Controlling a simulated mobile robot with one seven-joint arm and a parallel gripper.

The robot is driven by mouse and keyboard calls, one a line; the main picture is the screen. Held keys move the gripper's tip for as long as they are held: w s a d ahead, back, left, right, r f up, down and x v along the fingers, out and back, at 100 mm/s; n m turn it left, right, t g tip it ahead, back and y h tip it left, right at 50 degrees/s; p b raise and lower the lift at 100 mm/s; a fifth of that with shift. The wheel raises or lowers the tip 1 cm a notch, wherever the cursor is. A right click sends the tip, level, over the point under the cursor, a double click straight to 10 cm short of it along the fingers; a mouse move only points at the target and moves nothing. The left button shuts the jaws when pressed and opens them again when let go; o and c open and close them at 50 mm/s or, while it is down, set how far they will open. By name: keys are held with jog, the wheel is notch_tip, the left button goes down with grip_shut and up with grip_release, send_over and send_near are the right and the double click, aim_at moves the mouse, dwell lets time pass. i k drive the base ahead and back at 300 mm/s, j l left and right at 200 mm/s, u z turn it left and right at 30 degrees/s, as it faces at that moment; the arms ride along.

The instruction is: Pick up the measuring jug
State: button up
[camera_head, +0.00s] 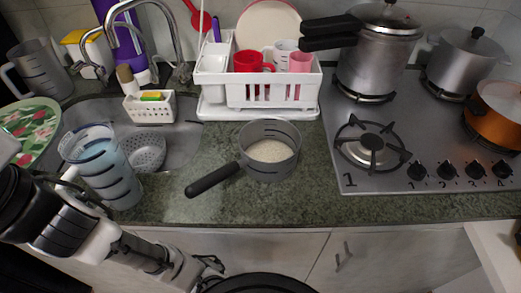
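A clear, bluish measuring jug (108,172) with dark markings stands at the left, at the front edge of the sink. Its pale handle is on the left side, partly behind my arm. A second, grey jug with dark marks (40,72) stands at the far back left. My arm crosses the lower left, in front of the clear jug. What looks like my gripper (208,266) is at the arm's right end, low in front of the cabinets, below and right of the jug. It is small and dark, and its fingers are unclear.
A saucepan with pale grains (268,150) sits mid-counter, its black handle (213,180) pointing front left. A white dish rack (260,92) stands behind it. The sink (185,145) holds a colander (146,152). A hob (415,135) with pots is at right. The front counter strip is clear.

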aim_at(93, 151)
jog(key=u, duration=1)
